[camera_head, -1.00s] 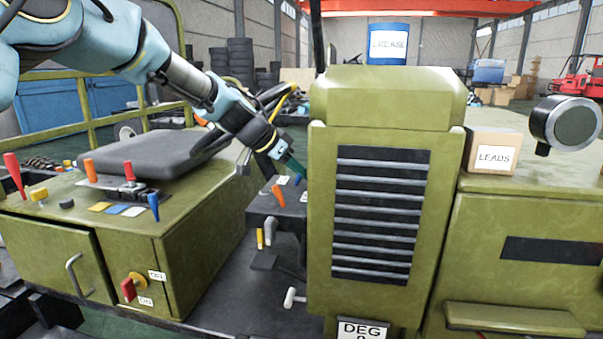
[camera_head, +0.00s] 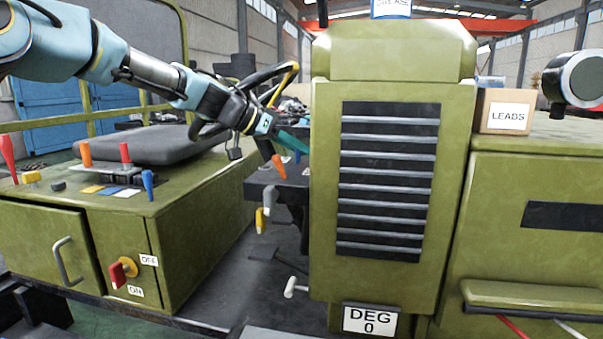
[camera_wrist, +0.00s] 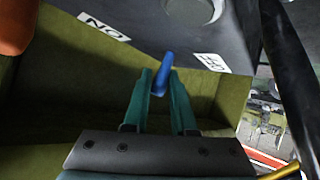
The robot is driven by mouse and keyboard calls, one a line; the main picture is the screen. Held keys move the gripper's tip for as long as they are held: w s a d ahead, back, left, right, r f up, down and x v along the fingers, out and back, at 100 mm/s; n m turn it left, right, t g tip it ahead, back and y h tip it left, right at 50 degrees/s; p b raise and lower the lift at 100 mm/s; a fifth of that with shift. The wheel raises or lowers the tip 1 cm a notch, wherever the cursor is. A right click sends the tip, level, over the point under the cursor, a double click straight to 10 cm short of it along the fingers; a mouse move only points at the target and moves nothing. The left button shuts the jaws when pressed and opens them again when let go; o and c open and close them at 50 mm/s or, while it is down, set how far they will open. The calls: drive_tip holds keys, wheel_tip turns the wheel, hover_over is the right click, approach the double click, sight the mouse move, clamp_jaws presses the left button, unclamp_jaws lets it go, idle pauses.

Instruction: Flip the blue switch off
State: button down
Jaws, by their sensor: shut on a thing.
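In the wrist view, the blue switch (camera_wrist: 165,67) is a short lever on a dark panel, between an ON label (camera_wrist: 104,27) and an OFF label (camera_wrist: 211,62). It stands nearer the OFF label. My gripper (camera_wrist: 162,84) is shut on it, with one teal finger on each side. In the head view, my gripper (camera_head: 293,139) reaches over a small dark panel (camera_head: 262,187) beside the tall green cabinet. The cabinet's edge hides part of the fingertips there, and the switch is too small to make out clearly.
An orange lever (camera_head: 278,166) stands close by my gripper, also at the wrist view's upper left. The green cabinet (camera_head: 324,200) is just right of my fingers. A left console (camera_head: 190,215) carries several levers, including another blue lever (camera_head: 148,184).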

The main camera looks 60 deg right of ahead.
drive_tip(key=g+h+b, duration=0.1)
drive_tip(key=b, duration=0.3)
drive_tip(key=w+f+n+g+b, duration=0.1)
drive_tip(key=b, duration=0.4)
drive_tip(key=shift+w+a+g+h, duration=0.15)
drive_tip(key=shift+a+g+h, duration=0.15)
drive_tip(key=shift+h, duration=0.1)
drive_tip(key=b, duration=0.3)
drive_tip(key=shift+w+r+n+g+h, duration=0.1)
drive_tip(key=shift+w+n+g+h, duration=0.05)
drive_tip(key=shift+n+g+h, duration=0.2)
drive_tip(key=shift+r+b, duration=0.2)
drive_tip(key=shift+b, duration=0.15)
drive_tip(key=c, duration=0.8)
unclamp_jaws()
drive_tip(key=shift+o, duration=0.2)
drive_tip(key=b+v, duration=0.2)
drive_tip(key=v, duration=0.9)
drive_tip(key=shift+f, duration=0.15)
